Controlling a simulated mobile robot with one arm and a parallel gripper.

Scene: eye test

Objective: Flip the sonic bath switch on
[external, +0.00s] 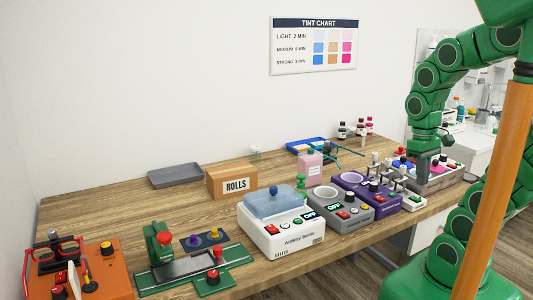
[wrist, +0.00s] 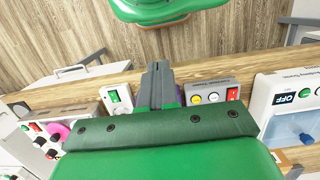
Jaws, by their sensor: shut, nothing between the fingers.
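The sonic bath (external: 296,240) is a white box with a clear bluish lid and a blue knob, at the middle front of the bench. The red switch is not in that view. My gripper (external: 424,163) is shut and empty, well to the right of the bath, above the bench's right part. Its closed fingers (wrist: 157,68) show in the wrist view.
A grey unit (external: 340,222) with a red switch and a purple unit (external: 386,212) stand between the bath and my gripper. A small white switch box (external: 413,203) is beyond them. A ROLLS box (external: 232,183) and a grey tray (external: 176,174) are behind left.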

